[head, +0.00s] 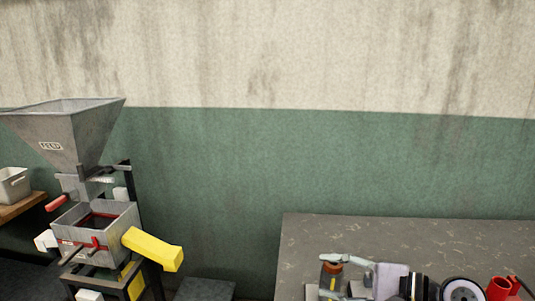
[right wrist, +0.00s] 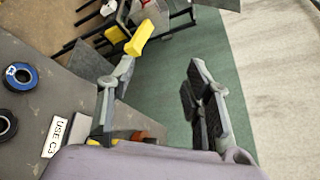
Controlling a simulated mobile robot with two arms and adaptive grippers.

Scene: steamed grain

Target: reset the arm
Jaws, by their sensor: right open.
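My right gripper (head: 338,275) is at the bottom of the head view, over the grey tabletop, with its fingers pointing left. In the right wrist view its two fingers (right wrist: 161,75) are spread wide, with nothing held between the tips. A small container with a brown top and yellow side (head: 331,272) shows beside the fingers in the head view; it is partly covered, and I cannot tell whether they touch. My left gripper is in neither view.
The grey table (head: 420,235) fills the lower right. Red items (head: 499,289) stand at its right. A blue roll (right wrist: 20,76) and a "USE C3" label (right wrist: 54,137) lie on it. A machine with a metal hopper (head: 68,135) and yellow chute (head: 152,249) stands left.

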